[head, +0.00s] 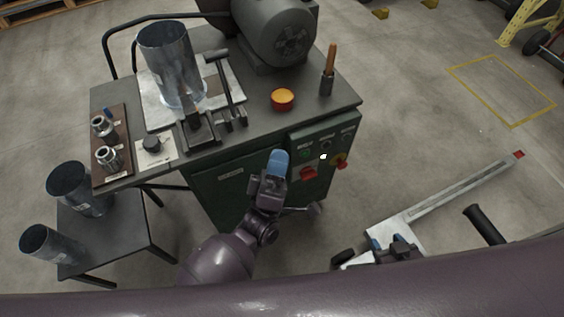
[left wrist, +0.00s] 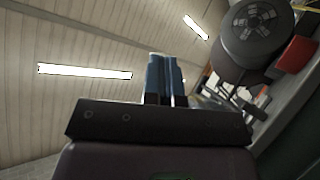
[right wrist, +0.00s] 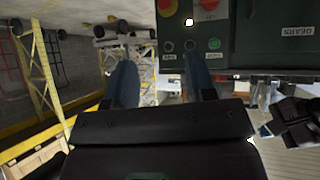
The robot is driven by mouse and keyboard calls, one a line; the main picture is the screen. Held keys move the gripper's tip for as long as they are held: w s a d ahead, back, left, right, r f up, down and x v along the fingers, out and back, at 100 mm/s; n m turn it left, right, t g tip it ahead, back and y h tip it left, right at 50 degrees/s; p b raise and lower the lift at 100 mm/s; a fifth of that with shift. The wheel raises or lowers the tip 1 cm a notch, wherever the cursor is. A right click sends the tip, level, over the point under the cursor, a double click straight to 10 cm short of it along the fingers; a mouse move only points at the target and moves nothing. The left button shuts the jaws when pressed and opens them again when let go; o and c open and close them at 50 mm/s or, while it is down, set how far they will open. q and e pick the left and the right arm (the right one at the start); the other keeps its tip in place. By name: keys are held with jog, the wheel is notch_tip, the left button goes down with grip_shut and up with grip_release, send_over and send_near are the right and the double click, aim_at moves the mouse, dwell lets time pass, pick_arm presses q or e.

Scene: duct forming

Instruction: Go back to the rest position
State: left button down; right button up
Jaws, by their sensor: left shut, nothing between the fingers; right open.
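My left gripper (head: 277,163) is in front of the green cabinet of the machine, beside its control panel, with blue fingertips together and nothing between them. In the left wrist view the two blue fingers (left wrist: 165,80) stand side by side, close together. My right gripper (head: 388,243) is low at the right, apart from the machine. In the right wrist view its blue fingers (right wrist: 162,85) are spread wide and empty, with the control panel (right wrist: 195,30) upside down beyond them.
The machine top (head: 250,125) carries a sheet-metal cylinder (head: 170,65), an orange-topped button (head: 283,98) and a wooden-handled tool (head: 330,65). A small table (head: 125,225) with two metal tubes stands at the left. A long metal bar (head: 465,187) lies at the right.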

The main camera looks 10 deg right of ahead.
pick_arm(q)
jog(key=m+g+h, duration=0.2)
jog(key=m+h, duration=0.1)
jog(key=shift+f, duration=0.35)
pick_arm(e)
jog(key=shift+s+d, duration=0.2)
jog(key=shift+s, duration=0.25)
jog(key=shift+w, duration=0.15)
